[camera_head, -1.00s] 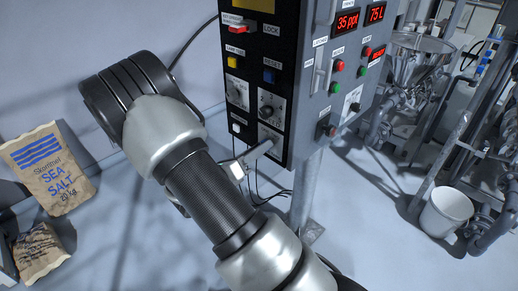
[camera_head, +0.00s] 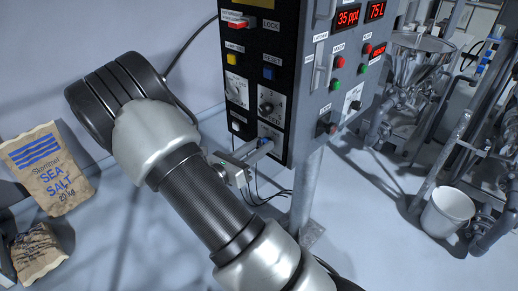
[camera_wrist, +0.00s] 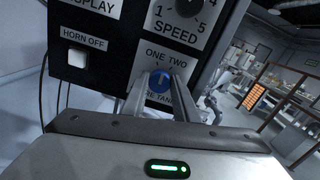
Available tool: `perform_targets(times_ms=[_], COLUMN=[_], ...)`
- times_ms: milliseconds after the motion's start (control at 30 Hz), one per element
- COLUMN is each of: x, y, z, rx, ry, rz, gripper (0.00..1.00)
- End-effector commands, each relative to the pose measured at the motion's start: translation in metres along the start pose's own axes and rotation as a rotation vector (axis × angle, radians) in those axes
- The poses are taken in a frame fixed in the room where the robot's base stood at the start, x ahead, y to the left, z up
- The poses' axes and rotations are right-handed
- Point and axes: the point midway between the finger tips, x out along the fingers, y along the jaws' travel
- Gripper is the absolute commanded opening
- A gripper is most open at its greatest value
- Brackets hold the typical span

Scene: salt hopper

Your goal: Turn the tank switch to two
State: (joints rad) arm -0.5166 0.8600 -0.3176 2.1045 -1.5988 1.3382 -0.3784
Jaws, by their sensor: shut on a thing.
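The tank switch (camera_wrist: 159,82) is a round blue knob with a pale pointer line, in the wrist view. It sits on a white label that reads ONE on the left and TWO on the right. The pointer looks near upright; I cannot tell which word it points to. My gripper (camera_wrist: 160,77) has one finger on each side of the knob and is shut on it. In the head view my gripper (camera_head: 262,147) reaches the low part of the black panel, and a bit of the blue knob (camera_head: 264,139) shows by the fingertips.
The black panel (camera_head: 254,60) also carries a white horn-off button (camera_wrist: 77,59), a speed dial (camera_head: 268,104) and yellow, blue and red controls. Grey side face with displays is to the right. Salt sacks (camera_head: 48,168) lie left, a white bucket (camera_head: 447,212) stands right.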

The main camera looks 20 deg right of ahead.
Motion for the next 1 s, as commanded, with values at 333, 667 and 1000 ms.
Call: perform_targets(times_ms=[333,667,1000], x=[-0.0008,-0.0004,-0.0004], y=[0.0003,-0.0004,-0.0007], z=[-0.0022,-0.0019,-0.0011], rx=[0.309,0.5,0.569], ry=[-0.008,-0.014,-0.015], rz=[-0.006,-0.01,-0.012], gripper=[0.05,0.05,0.05])
